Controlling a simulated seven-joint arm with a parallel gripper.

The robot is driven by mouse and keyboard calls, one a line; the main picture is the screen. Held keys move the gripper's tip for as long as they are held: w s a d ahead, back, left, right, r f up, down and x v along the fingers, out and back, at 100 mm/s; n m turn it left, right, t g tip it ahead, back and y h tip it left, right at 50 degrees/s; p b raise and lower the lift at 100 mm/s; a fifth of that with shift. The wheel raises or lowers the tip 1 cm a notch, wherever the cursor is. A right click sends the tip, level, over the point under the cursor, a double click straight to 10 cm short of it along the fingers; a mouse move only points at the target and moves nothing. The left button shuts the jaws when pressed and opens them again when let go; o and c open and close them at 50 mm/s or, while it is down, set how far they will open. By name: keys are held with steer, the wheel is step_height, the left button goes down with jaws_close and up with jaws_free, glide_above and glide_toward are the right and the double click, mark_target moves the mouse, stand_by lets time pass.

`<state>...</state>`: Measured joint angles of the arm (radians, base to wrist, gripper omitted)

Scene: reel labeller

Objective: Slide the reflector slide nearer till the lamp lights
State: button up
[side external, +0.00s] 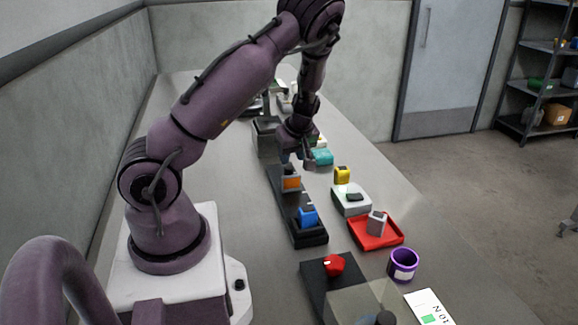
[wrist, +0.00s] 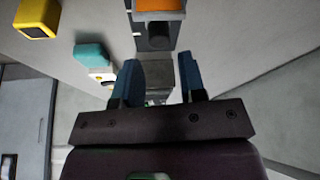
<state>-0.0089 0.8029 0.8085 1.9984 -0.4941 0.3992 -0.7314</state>
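A dark rail (side external: 296,228) runs along the table. An orange-faced block (side external: 291,183), which looks like the reflector slide, stands on its middle part. A blue block (side external: 308,214) stands at its near end. In the wrist view the orange-faced block (wrist: 158,14) is at the top edge, partly cut off, beyond my fingertips. My gripper (side external: 298,156) hangs just above and behind the orange-faced block. In the wrist view my gripper (wrist: 160,82) has its two blue fingers apart with nothing held between them. I cannot make out a lit lamp.
Right of the rail are a yellow block (side external: 342,174), a teal block (side external: 322,157), a white box (side external: 350,206) and a red tray (side external: 362,236) holding a grey block. Nearer are a red knob (side external: 334,264) and a purple cup (side external: 403,264). The table left of the rail is clear.

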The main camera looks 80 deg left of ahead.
mark_target(288, 167)
steer(key=x, duration=0.5)
